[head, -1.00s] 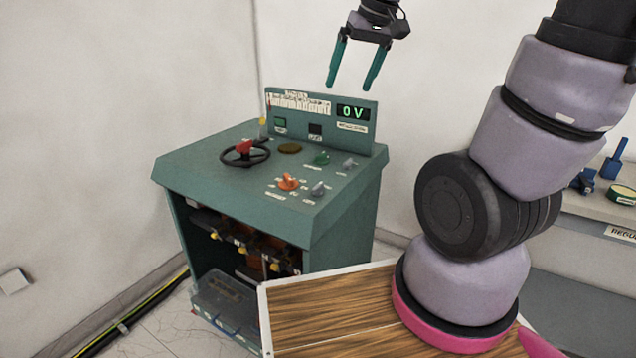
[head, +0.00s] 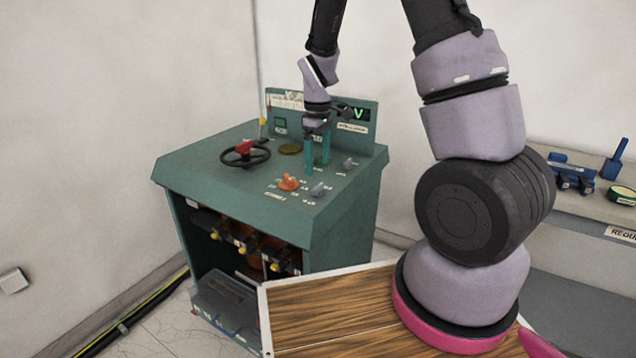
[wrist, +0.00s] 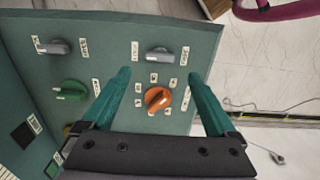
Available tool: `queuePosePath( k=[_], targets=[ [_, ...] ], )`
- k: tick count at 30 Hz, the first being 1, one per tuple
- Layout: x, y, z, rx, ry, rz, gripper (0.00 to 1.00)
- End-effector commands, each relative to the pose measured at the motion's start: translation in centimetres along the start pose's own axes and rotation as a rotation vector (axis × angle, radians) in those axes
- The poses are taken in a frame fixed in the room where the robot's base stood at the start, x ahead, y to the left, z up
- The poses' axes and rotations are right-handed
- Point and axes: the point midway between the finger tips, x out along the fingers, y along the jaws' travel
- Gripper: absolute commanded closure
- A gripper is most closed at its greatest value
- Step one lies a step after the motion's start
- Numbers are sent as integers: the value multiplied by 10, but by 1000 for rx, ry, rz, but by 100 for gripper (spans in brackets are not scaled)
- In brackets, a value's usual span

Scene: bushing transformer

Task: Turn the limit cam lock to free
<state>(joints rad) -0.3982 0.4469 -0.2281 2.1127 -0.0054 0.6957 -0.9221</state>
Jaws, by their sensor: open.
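The sloping top of the green control desk (head: 215,165) carries several turn knobs with small labels. The wrist view shows an orange knob (wrist: 158,99), a grey knob (wrist: 160,55) above it, another grey knob (wrist: 56,47) at upper left and a green knob (wrist: 70,91) below that. The labels are too small to read, so I cannot tell which knob is the limit cam lock. My gripper (head: 317,168) is open and empty, pointing down above the knobs. In the wrist view the grey knob above the orange one appears between my fingertips (wrist: 160,73). In the head view my fingers hide the green knob.
A black handwheel (head: 262,156) with a red centre stands left of the knobs, beside a brass disc (head: 290,148). The desk's upright back panel (head: 370,112) rises close behind my gripper. A side bench (head: 590,207) with blue tools is at far right.

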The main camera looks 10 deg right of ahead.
Motion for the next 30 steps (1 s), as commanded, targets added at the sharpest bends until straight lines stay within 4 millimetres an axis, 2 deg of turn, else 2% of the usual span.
queuePosePath(
  k=[3, 10, 15, 23, 24, 26, 30],
  targets=[
    [26, -1, 2, 1, -5, -2, 7],
    [60, 0, 1, 2, -2, -2, 7],
    [71, 0, 1, 3, 0, 0, 7],
    [72, 0, 0, 3, 0, 0, 7],
    [72, 0, 0, 3, 0, 0, 15],
    [72, 0, 0, 2, 0, 0, 38],
    [72, 0, 0, 2, 1, 0, 92]
  ],
)
